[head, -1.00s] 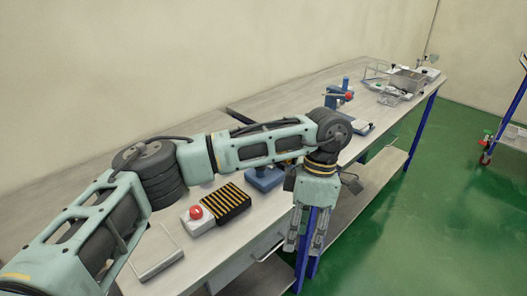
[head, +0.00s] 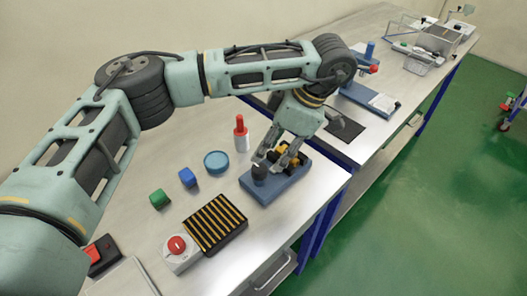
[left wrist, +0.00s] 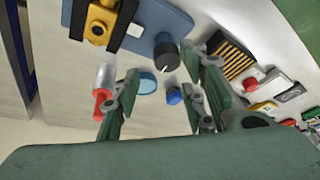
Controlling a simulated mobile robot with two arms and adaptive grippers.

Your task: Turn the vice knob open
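The vice has a blue base (head: 285,184), yellow and black jaws, and a round black knob (head: 259,173) at its left end. In the left wrist view the knob (left wrist: 166,52) has a pale mark and appears between the fingertips. The yellow jaw part (left wrist: 98,22) shows at the upper left there. My left gripper (head: 277,158) points down beside the knob in the head view, hiding part of the vice. In the left wrist view its fingers (left wrist: 162,80) are spread with nothing between them in contact that I can see. My right gripper is out of view.
A red-capped bottle (head: 241,134), a blue round lid (head: 216,162), a blue block (head: 187,178) and a green block (head: 159,199) stand left of the vice. A striped black-yellow block (head: 215,222) and a red button box (head: 178,252) are nearer. The table edge lies right.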

